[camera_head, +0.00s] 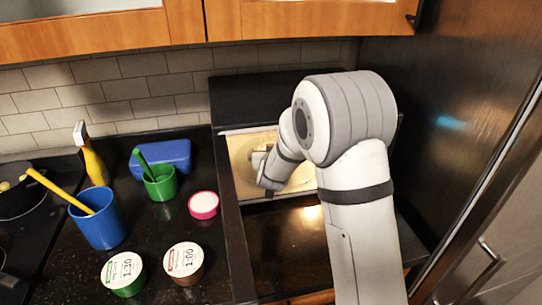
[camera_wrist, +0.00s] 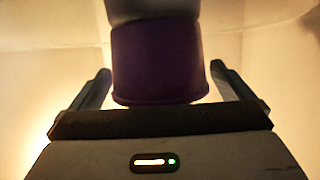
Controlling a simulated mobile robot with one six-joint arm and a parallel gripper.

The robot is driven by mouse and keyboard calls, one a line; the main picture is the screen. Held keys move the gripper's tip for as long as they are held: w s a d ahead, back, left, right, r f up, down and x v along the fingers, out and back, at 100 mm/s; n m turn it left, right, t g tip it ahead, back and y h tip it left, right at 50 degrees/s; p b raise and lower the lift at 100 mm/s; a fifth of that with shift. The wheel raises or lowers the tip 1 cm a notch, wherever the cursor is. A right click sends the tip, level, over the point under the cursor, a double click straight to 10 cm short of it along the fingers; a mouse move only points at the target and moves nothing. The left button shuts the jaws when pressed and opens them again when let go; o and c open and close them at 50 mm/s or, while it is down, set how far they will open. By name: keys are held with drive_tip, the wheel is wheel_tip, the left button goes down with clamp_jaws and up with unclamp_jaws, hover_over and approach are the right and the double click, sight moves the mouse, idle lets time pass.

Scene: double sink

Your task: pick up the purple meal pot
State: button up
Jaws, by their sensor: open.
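The purple meal pot (camera_wrist: 158,62) shows in the wrist view as a dark purple cylinder with a rim at its lower edge and a pale grey part (camera_wrist: 150,10) above it. My gripper (camera_wrist: 160,72) is open, with one dark finger on each side of the pot. The pot appears between the fingers, with a small gap at each side; I cannot tell how deep it sits. In the head view my arm reaches down into the lit sink basin, and the pot is hidden there behind my wrist.
The sink basin (camera_head: 243,178) has light walls around my wrist. On the dark counter at left stand a blue cup (camera_head: 100,226), a green cup (camera_head: 160,184), a pink-rimmed tub (camera_head: 203,205) and two lidded tubs (camera_head: 122,272). A dark tall panel (camera_head: 450,110) rises at right.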

drive_tip(key=c, duration=1.1)
drive_tip(key=shift+c, duration=0.9)
drive_tip(key=shift+r, duration=0.15)
